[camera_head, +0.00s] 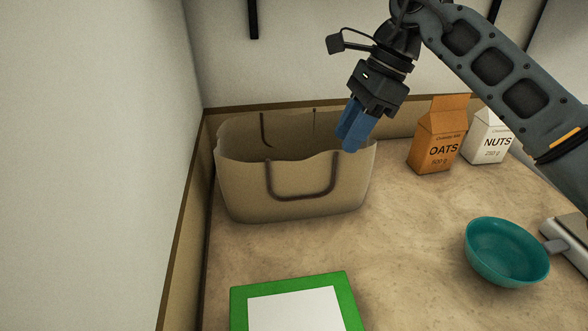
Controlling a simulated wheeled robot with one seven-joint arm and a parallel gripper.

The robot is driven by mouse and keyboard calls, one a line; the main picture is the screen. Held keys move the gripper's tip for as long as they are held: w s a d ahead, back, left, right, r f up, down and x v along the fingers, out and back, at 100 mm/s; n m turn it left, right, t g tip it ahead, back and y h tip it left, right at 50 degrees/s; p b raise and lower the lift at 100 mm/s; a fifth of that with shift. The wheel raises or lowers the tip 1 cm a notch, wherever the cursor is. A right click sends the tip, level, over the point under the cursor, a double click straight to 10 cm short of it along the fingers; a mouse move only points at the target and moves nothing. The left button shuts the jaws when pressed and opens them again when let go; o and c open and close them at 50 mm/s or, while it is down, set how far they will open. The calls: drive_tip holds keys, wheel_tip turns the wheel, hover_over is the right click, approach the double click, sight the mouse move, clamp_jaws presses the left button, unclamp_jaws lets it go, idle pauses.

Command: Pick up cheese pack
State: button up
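I see nothing that I can clearly name as the cheese pack. My gripper (346,143), with blue fingers, points down over the right rim of a beige bag (246,191). The fingers sit close together, and I cannot tell whether a gap is left between them. No held object shows at the fingertips. The bag stands open at the top in the back left corner of the counter, and its front wall hides its bottom. A flat green-edged thing with a white middle (296,308) lies at the front, cut off by the picture's lower edge.
An orange oats carton (436,140) and a white nuts carton (487,137) stand at the back right. A teal bowl (506,253) is at the right, beside a partly seen grey device (570,240). The middle of the counter (400,240) is clear. Walls bound the left and back.

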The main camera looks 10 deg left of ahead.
sight(302, 156)
drive_tip(key=a, duration=0.2)
drive_tip(key=s+a, duration=0.1)
drive_tip(key=a, duration=0.1)
drive_tip(key=a+p, duration=0.1)
drive_tip(key=a, duration=0.1)
drive_tip(key=shift+s, duration=0.4)
drive_tip(key=x, duration=0.5)
drive_tip(key=shift+a+p, duration=0.1)
drive_tip(key=shift+p, duration=0.3)
clamp_jaws()
idle(0.5)
